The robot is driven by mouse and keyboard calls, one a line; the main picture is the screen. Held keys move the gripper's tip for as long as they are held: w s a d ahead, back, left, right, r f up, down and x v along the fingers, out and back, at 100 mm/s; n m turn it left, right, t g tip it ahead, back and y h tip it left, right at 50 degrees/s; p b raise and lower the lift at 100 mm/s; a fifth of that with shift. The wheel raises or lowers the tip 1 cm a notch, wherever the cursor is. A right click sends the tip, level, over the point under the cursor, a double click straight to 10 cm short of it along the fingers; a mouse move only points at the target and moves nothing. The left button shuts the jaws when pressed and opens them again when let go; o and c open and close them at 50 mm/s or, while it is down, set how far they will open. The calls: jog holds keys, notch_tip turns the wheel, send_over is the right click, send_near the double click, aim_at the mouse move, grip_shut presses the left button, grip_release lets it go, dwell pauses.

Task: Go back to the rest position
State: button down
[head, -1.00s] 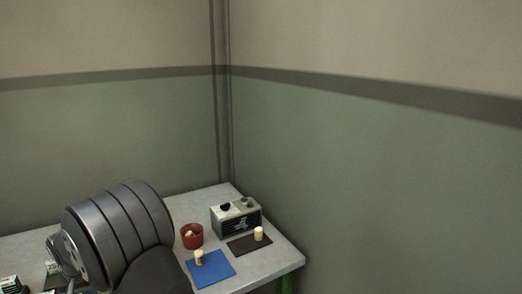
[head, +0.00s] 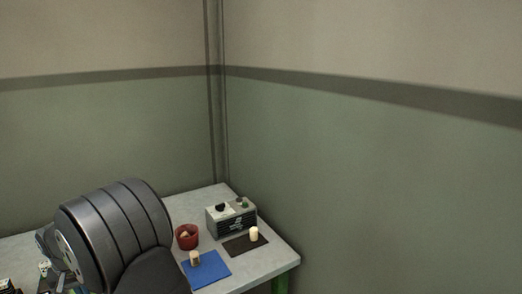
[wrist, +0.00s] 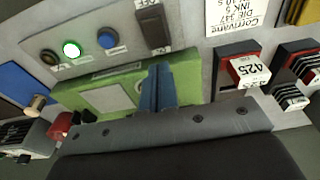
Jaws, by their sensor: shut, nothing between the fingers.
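My gripper (wrist: 158,90) is shut and empty in the wrist view, its two blue-grey fingers together above a green panel (wrist: 185,72). In the head view my arm hides the gripper. One cork stopper (head: 194,259) stands on the blue mat (head: 212,270). Another pale stopper (head: 254,234) stands on the dark mat (head: 239,247). A red pot (head: 187,244) beside them holds at least one more stopper. The blue mat (wrist: 14,84) and its stopper (wrist: 37,102) also show at the left of the wrist view, well away from my fingers.
A grey box (head: 231,222) stands behind the dark mat, near the wall corner. The wrist view shows a lit green button (wrist: 72,48), a blue button (wrist: 107,40), a dark switch (wrist: 152,24) and red holders with cards (wrist: 247,72). The table's right edge is clear.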

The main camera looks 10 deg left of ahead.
notch_tip(320, 180, down, 4)
jog(key=shift+f, duration=0.25)
jog(key=s+d+r, duration=0.1)
jog(key=s+r, duration=0.1)
jog(key=r, duration=0.5)
jog(key=s+d+r, duration=0.1)
jog(key=d+r, duration=0.1)
jog(key=r, duration=0.6)
jog(key=shift+s+d, duration=0.25)
jog(key=shift+s, duration=0.1)
